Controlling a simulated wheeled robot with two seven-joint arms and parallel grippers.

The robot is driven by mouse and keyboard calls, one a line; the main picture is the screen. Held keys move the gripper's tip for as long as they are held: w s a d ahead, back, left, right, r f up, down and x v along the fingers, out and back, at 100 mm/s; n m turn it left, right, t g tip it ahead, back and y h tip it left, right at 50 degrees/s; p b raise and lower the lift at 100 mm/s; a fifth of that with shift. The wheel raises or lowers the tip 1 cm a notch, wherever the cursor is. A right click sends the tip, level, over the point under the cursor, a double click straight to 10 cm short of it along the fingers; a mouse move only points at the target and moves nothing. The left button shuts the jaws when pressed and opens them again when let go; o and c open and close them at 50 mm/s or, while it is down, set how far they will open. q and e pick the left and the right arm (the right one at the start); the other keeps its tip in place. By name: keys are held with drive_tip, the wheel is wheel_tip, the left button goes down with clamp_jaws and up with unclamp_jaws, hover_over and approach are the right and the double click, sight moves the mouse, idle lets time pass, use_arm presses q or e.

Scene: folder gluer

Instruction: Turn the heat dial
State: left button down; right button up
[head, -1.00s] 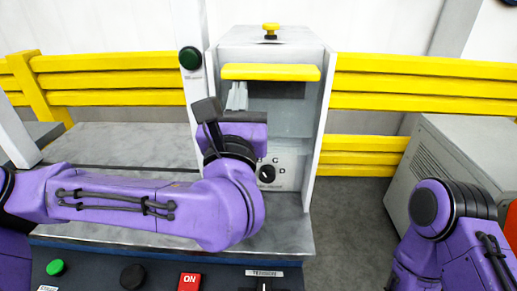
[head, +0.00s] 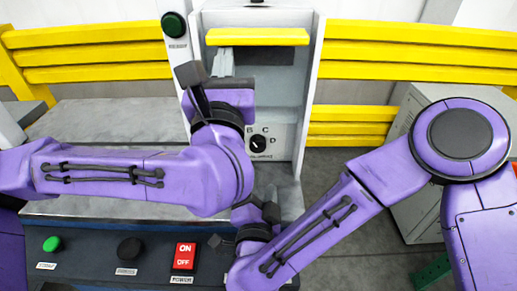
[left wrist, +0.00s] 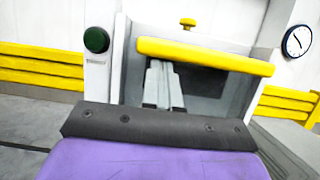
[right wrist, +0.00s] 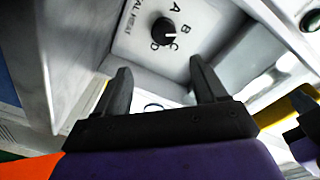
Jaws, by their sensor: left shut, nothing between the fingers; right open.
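The heat dial (head: 258,144) is a round black knob on a white plate on the machine's front, with letters around it. In the right wrist view the dial (right wrist: 164,31) shows a white pointer mark, and A, B, C and D are readable. My right gripper (right wrist: 163,82) is open and empty, below the dial in that view and apart from it. In the head view it is low, in front of the machine. My left gripper (head: 222,62) is shut with nothing in it, just under the yellow bar (head: 257,37). Its fingers also show in the left wrist view (left wrist: 163,88).
A green button (head: 174,25) is on the post left of the machine. The front panel has a red ON/OFF switch (head: 184,257), a black knob (head: 130,248) and a green button (head: 52,244). Yellow rails (head: 400,65) run behind. My left forearm crosses before the machine.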

sight(258, 147)
drive_tip(key=shift+w+a+r+y, duration=0.1)
drive_tip(key=shift+a+y, duration=0.2)
drive_tip(key=shift+a, duration=0.15)
drive_tip(key=w, duration=1.1)
drive_tip(key=shift+w+d, duration=0.25)
drive_tip(key=shift+d, duration=0.1)
drive_tip(key=c, duration=1.1)
